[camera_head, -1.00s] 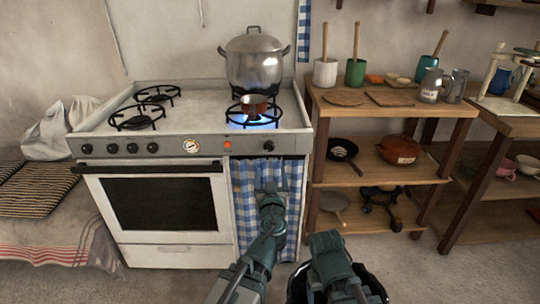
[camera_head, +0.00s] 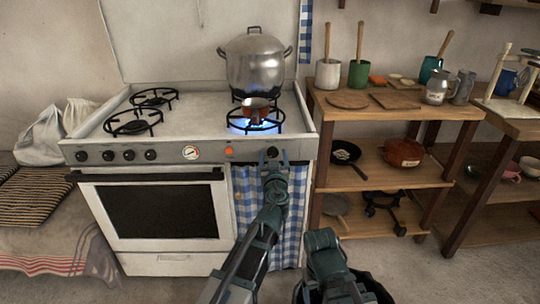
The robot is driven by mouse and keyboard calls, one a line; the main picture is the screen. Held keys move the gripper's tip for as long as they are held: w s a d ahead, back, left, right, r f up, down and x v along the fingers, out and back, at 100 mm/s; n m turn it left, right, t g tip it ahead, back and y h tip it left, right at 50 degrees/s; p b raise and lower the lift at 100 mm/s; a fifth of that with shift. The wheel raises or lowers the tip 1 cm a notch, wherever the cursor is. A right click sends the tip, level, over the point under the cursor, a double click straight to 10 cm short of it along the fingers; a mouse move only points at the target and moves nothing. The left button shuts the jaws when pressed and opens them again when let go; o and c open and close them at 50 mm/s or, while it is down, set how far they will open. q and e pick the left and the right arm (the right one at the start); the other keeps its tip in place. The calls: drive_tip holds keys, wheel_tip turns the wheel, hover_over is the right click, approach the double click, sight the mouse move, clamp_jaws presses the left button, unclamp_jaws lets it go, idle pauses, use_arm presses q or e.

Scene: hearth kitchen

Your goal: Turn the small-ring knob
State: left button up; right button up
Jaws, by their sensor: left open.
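A white stove (camera_head: 150,172) has several black knobs on its grey front panel. One black knob (camera_head: 272,152) sits alone at the right end; the picture does not label which knob is the small-ring one. My left gripper (camera_head: 275,161) is open at this right knob, its fingertips just below and beside it. I cannot tell whether they touch the knob, which is partly covered by the gripper. The front right burner (camera_head: 268,126) has a blue flame under a small copper pot (camera_head: 256,109). My right arm shows at the bottom, but its gripper is not visible.
A large steel pot (camera_head: 255,65) stands on the back right burner. An orange light (camera_head: 229,151) and a round gauge (camera_head: 190,152) are on the panel. A checked curtain (camera_head: 243,205) hangs below. A wooden shelf (camera_head: 380,180) stands close to the right.

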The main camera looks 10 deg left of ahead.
use_arm(q)
clamp_jaws()
idle(0.4)
